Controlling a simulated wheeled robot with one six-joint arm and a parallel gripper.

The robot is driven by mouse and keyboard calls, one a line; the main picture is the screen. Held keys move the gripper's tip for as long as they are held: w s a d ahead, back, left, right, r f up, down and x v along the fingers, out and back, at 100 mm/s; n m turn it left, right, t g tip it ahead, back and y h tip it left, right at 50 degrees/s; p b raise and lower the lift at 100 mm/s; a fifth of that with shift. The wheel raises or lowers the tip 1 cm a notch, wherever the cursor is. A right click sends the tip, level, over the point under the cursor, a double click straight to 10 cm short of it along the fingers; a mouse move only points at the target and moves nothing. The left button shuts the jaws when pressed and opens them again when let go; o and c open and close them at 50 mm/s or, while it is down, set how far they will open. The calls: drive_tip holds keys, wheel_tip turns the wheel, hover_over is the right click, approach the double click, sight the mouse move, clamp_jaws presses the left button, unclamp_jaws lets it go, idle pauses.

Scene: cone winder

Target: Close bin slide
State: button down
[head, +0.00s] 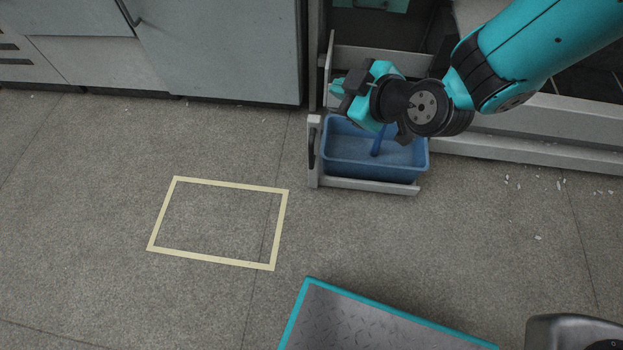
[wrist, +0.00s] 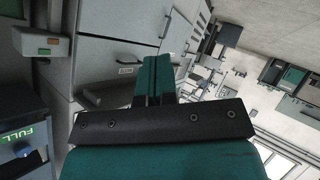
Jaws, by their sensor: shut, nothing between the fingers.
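The bin slide (head: 370,186) is a pale tray pulled out from the machine. Its upright front panel (head: 315,175) faces left and carries a dark handle (head: 311,150). A blue bin (head: 375,172) sits in the slide, with a blue upright piece inside it. My gripper (head: 338,88) is above and behind the front panel in the head view, pointing left. Its teal fingers (wrist: 154,78) are together in the wrist view, with nothing between them. The arm hides part of the slide's rear and the bin's back edge.
Grey cabinets (head: 220,45) stand left of the slide. A yellow taped rectangle (head: 160,215) marks empty floor. A teal-edged platform (head: 370,325) is at the bottom. The wrist view shows a green FULL display (wrist: 25,138). Floor left of the slide is clear.

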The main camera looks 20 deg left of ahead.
drive_tip(key=s+a+f+n+t+y+b, duration=0.1)
drive_tip(key=a+f+n+b, duration=0.1)
drive_tip(key=f, duration=0.6)
drive_tip(key=s+a+f+n+t+b, duration=0.1)
drive_tip(key=s+f+b, duration=0.1)
drive_tip(key=f, duration=0.6)
drive_tip(key=s+d+f+n+t+y+b, duration=0.1)
drive_tip(key=s+d+f+n+t+b, duration=0.15)
drive_tip(key=f, duration=0.55)
drive_tip(key=s+d+f+n+t+y+b, duration=0.1)
drive_tip(key=s+d+f+n+t+b, duration=0.2)
drive_tip(key=f, duration=0.5)
drive_tip(key=b+x, duration=0.6)
drive_tip(key=x, duration=0.6)
drive_tip(key=shift+w+f+g+b, duration=0.25)
drive_tip(key=shift+w+g+b, duration=0.15)
drive_tip(key=shift+w, duration=0.1)
drive_tip(key=shift+d, duration=0.1)
drive_tip(key=shift+w, duration=0.15)
